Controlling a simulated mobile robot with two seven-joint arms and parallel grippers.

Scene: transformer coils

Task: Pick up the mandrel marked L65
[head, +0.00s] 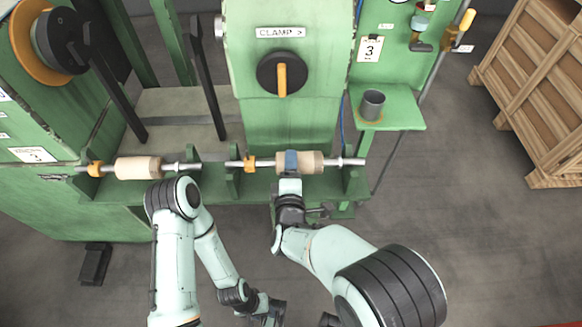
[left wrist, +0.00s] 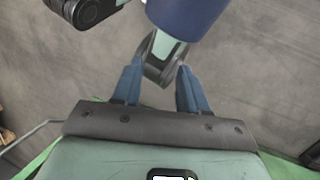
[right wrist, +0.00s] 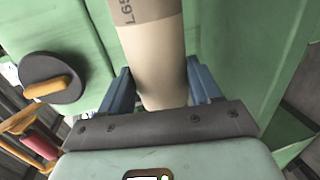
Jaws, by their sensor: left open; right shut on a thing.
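A pale cylindrical mandrel (head: 312,162) on a metal rod with an orange collar lies along the right part of the green rack (head: 215,187). In the right wrist view the mandrel (right wrist: 158,65) carries a grey band with the mark L65. My right gripper (head: 291,160) is shut on the mandrel body, with a blue finger on either side. The rod spans the rack's uprights; I cannot tell whether it touches them. My left gripper (head: 272,312) is low in the head view, open and empty; its spread blue fingers show in the left wrist view (left wrist: 158,85).
A second mandrel (head: 138,168) with its own orange collar lies on the rack's left part. The green machine with a CLAMP sign (head: 280,32) stands behind. A side shelf (head: 400,115) holds a grey cup (head: 371,104). A wooden crate (head: 535,80) stands right; the floor before it is clear.

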